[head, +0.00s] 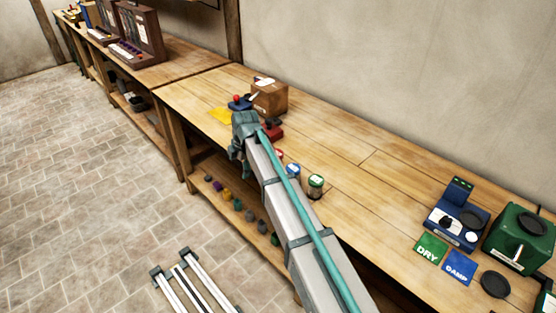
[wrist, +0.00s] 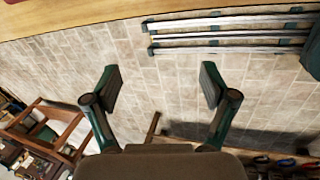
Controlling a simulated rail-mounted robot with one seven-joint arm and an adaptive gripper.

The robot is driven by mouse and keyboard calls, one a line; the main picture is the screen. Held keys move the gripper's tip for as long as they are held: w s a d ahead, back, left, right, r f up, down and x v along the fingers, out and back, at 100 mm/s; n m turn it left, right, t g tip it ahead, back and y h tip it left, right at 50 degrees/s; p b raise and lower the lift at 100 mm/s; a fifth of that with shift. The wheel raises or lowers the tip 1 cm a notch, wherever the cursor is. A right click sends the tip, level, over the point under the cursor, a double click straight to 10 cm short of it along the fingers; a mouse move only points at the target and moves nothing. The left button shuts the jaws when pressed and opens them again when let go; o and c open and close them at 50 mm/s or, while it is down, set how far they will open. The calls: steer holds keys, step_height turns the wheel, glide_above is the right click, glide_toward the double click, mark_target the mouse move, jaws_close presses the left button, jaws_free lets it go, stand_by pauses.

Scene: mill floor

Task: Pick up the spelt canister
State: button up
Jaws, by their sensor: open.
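Small canisters stand on the bench beside my arm in the head view: one with a green lid (head: 316,186), one with a blue lid (head: 292,170), and a reddish one (head: 279,156) partly hidden behind the arm. Their labels are too small to read, so I cannot tell which is spelt. My gripper (wrist: 160,88) shows in the wrist view with its two fingers wide apart and nothing between them. The wrist view looks onto the floor and shows no canister. In the head view the arm's end is by the bench's front edge; the fingers cannot be made out.
A cardboard box (head: 270,97), a red-knobbed blue device (head: 240,102) and a yellow sheet (head: 221,116) lie beyond the arm's end. A blue scale (head: 457,222), DRY card (head: 431,249), DAMP card (head: 459,268) and green machine (head: 520,238) are at right. The bench (head: 375,190) between is clear.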

steer(key=w+d+r+n, duration=0.1)
steer(key=d+r, duration=0.2)
steer(key=d, duration=0.1)
steer(key=w+d+r+n+g+h+p, duration=0.1)
steer(key=w+d+r+n, duration=0.1)
steer(key=d+r, duration=0.1)
steer(key=w+d+r+n+g+h+p, duration=0.1)
steer(key=w+d+r+n, duration=0.1)
steer(key=d, duration=0.3)
steer(key=shift+d+r, duration=0.15)
steer(key=shift+r, duration=0.55)
steer(key=shift+d, duration=0.25)
step_height(320, 180, down, 5)
steer(key=shift+s+f+p, duration=0.1)
steer(key=shift+f+p, duration=0.1)
steer(key=shift+p, duration=0.6)
steer(key=shift+s+d+f+p, duration=0.15)
steer(key=shift+f+p, duration=1)
steer(key=shift+f, duration=1.45)
steer(key=c, duration=1.4)
steer(key=shift+r, duration=0.1)
